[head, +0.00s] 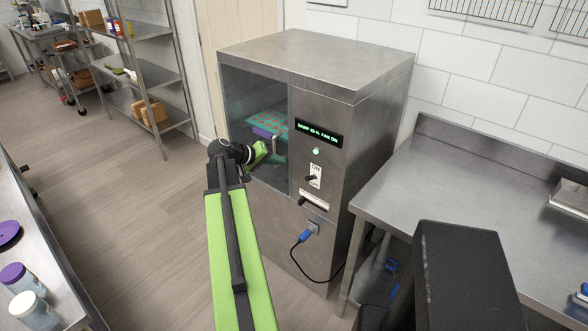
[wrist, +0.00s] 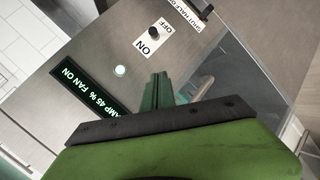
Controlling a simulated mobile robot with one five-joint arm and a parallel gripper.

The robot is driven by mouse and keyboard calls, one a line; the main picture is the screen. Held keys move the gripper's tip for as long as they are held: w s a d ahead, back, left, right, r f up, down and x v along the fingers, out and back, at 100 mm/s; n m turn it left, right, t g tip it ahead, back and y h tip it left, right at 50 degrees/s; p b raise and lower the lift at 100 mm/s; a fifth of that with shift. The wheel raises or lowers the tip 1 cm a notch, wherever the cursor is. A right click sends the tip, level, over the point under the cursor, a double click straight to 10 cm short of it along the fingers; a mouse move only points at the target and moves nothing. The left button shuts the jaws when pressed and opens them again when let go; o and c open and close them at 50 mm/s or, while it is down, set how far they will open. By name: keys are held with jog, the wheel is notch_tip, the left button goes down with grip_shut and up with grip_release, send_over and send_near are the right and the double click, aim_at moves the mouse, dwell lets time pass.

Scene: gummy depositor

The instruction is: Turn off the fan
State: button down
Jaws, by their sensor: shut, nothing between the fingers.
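A steel cabinet (head: 335,70) with a glass door stands against the wall. Its green display (head: 319,132) reads a damp percentage and "FAN ON"; the display also shows in the wrist view (wrist: 85,100). A round light (head: 316,151) glows below it, also in the wrist view (wrist: 120,71). Below the light is a small black switch (head: 311,178) on a white ON/OFF plate; it shows in the wrist view (wrist: 154,32). My gripper (head: 270,152) is shut and empty, in front of the glass door, left of the switch. In the wrist view its fingertips (wrist: 159,76) point toward the panel, apart from the switch.
Another labelled control (head: 314,199) and a blue plug (head: 305,235) with a black cable sit below the switch. A door handle (head: 275,150) is close to my gripper. Trays (head: 268,122) show behind the glass. A steel table (head: 480,170) stands at the right.

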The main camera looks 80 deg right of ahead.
aim_at(311, 178)
jog(key=s+d+f+b, duration=0.4)
jog(key=s+f+b, duration=0.2)
jog(key=s+f, duration=0.1)
jog(key=shift+s+b, duration=0.3)
jog(key=shift+b, duration=0.05)
